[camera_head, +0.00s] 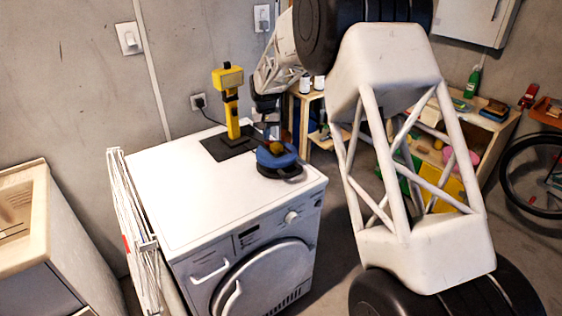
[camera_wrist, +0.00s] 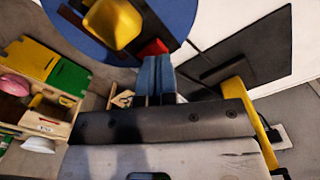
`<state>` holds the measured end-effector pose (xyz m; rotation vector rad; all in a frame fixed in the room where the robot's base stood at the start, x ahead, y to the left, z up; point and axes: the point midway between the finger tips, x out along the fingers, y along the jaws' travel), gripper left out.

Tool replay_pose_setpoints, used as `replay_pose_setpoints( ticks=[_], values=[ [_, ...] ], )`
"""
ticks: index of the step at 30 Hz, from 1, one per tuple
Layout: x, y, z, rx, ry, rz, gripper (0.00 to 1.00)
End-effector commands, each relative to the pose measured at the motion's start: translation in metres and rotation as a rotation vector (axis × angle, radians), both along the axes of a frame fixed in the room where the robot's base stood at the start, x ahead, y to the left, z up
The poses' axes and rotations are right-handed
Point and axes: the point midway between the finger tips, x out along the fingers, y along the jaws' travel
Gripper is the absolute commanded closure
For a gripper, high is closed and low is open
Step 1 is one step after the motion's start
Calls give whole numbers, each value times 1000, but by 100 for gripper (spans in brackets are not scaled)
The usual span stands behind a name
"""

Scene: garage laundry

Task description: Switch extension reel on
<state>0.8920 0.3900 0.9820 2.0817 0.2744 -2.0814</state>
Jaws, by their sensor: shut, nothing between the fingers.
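The extension reel, a round blue body (camera_head: 278,157) on a dark base with a yellow knob (camera_head: 277,147), lies on top of the white washing machine (camera_head: 170,172). In the wrist view the blue reel face (camera_wrist: 75,22) fills the top, with the yellow knob (camera_wrist: 112,22) and a small red part (camera_wrist: 152,48), seemingly its switch, near the rim. My gripper (camera_wrist: 157,60) is shut and empty, with its blue-grey fingertips close to the red part. I cannot tell whether they touch it. In the head view my gripper (camera_head: 267,128) is just above and behind the reel, its tips partly hidden.
A yellow and black upright device (camera_head: 231,105) stands on a black mat (camera_head: 222,147) left of the reel, close to my gripper. A folded drying rack (camera_head: 130,220) leans at the machine's left side. A wooden shelf with various items (camera_head: 485,130) stands at the right.

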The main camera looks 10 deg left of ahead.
Motion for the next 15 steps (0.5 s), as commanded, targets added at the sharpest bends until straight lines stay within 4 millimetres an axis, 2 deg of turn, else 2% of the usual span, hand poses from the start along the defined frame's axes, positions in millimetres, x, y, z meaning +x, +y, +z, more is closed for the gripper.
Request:
replay_pose_setpoints(
  ticks=[15],
  values=[
    [0, 0, -6, 0, 1, 0, 100]
  ],
)
